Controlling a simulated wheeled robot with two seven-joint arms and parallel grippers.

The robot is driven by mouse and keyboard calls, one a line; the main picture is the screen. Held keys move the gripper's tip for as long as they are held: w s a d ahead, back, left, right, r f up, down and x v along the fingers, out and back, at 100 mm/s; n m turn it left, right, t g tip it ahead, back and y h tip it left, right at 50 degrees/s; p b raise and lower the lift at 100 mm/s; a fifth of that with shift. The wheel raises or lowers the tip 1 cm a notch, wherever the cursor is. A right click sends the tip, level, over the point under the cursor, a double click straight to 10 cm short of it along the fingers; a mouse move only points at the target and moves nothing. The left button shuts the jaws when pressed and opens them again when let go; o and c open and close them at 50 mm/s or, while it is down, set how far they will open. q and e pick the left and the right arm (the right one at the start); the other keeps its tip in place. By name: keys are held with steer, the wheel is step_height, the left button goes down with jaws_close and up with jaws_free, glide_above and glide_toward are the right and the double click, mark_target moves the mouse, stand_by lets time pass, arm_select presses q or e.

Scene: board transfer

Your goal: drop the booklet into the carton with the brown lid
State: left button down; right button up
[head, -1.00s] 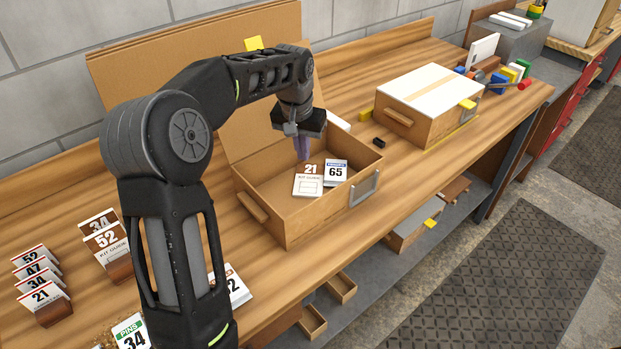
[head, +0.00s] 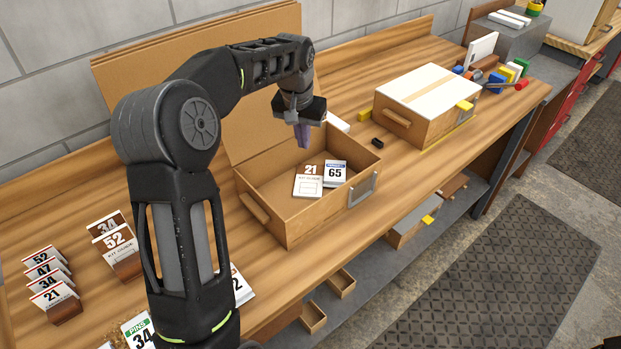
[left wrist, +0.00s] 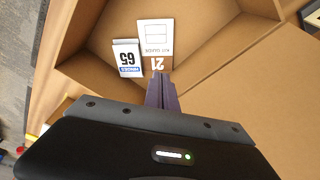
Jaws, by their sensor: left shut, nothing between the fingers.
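The booklet (head: 309,181), marked "21" and "KIT GUIDE" with a brown band, lies inside the open carton (head: 290,232) with the brown lid (head: 262,117). It also shows in the left wrist view (left wrist: 155,38). A blue-and-white card marked "65" (head: 335,173) lies beside it in the carton and also shows in the left wrist view (left wrist: 126,57). My left gripper (head: 302,143) is above the carton, its purple fingers shut and empty, pointing down. In the left wrist view its fingers (left wrist: 161,80) appear just beside the booklet's brown end. My right gripper is not in view.
A closed carton with a white top (head: 435,86) stands to the right. Racks of numbered cards (head: 54,290) and booklets (head: 118,245) stand at the left. A small black block (head: 377,143) lies between the cartons.

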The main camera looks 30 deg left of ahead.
arm_select(q)
step_height(320, 180, up, 5)
steer(key=p, duration=0.3)
steer(key=shift+f, duration=0.1)
stand_by(0.4)
